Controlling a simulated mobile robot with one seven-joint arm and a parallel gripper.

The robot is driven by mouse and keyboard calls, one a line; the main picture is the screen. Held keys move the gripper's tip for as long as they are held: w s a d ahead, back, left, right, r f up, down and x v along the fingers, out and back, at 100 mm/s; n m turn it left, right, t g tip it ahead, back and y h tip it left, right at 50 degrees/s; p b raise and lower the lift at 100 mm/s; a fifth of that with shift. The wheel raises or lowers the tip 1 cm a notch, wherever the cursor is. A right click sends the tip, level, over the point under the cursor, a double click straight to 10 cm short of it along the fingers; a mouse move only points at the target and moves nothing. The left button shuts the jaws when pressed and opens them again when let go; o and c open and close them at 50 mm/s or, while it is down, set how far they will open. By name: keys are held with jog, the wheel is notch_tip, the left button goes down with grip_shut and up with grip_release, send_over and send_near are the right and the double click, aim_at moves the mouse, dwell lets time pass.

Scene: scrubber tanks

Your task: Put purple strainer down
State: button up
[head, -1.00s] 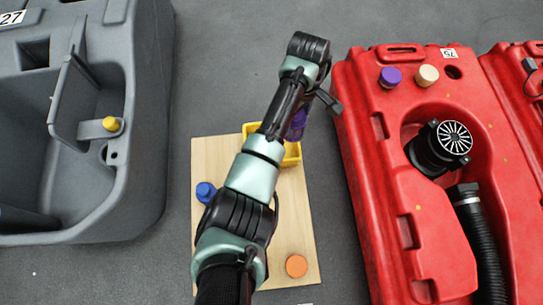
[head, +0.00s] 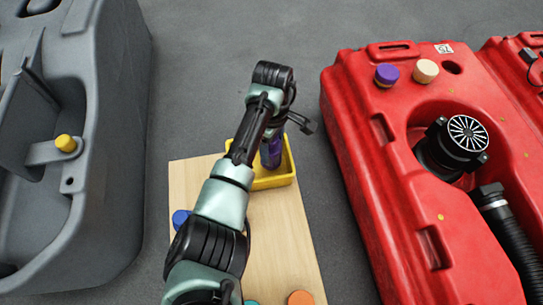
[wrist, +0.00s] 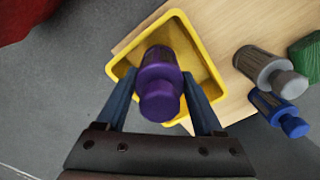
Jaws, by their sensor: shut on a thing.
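The purple strainer (wrist: 160,84) is between the two fingers of my gripper (wrist: 161,100) in the wrist view. My gripper is shut on it. The strainer is over or inside the yellow tray (wrist: 205,50); I cannot tell whether it touches the tray's floor. In the head view the purple strainer (head: 271,152) shows partly behind my arm, at the yellow tray (head: 275,183). The gripper's fingers are hidden in the head view.
The tray is at the far end of a wooden board (head: 275,235). A grey strainer (wrist: 265,68), a blue one (wrist: 272,106) and a green block (wrist: 306,55) are beside it. A red tank (head: 365,150) stands right, a grey tank (head: 110,130) left.

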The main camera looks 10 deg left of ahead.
aim_at(272, 153)
jog(key=shift+f+b, duration=1.4)
jog(key=shift+f, duration=0.35)
jog(key=shift+f, duration=0.1)
jog(key=shift+f, duration=0.15)
jog(key=o, duration=1.5)
jog(key=shift+o, duration=0.2)
jog(key=shift+r, duration=0.2)
notch_tip(272, 153, up, 12)
jog(key=p, duration=0.8)
jog(key=shift+p, duration=0.35)
